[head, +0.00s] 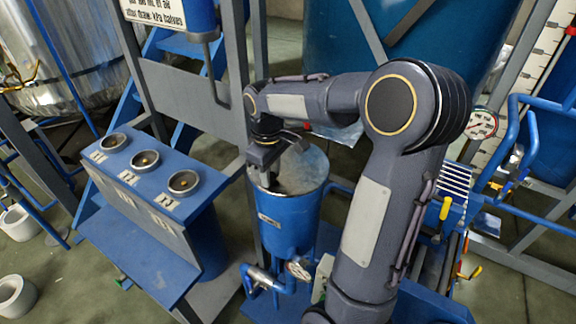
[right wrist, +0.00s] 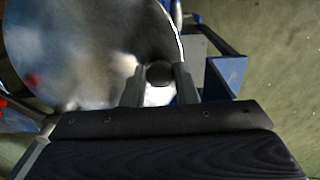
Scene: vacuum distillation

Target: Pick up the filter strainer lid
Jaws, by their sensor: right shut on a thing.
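The filter strainer lid (head: 313,167) is a shiny round metal disc on top of the blue cylindrical strainer body (head: 288,221) in the head view. In the right wrist view the lid (right wrist: 75,45) fills the upper left, with a dark round knob (right wrist: 159,73) near its edge. My right gripper (right wrist: 160,82) has its two fingers on either side of this knob and is shut on it. In the head view my right gripper (head: 268,180) points down over the lid, and the wrist hides part of it. I cannot tell whether the lid touches the body's rim. My left gripper is not in view.
A blue stand with three round gauges (head: 144,160) is left of the strainer. Blue pipes and a valve (head: 298,270) are at its foot. A pressure gauge (head: 482,124) and blue piping are on the right. A large blue tank (head: 420,50) stands behind.

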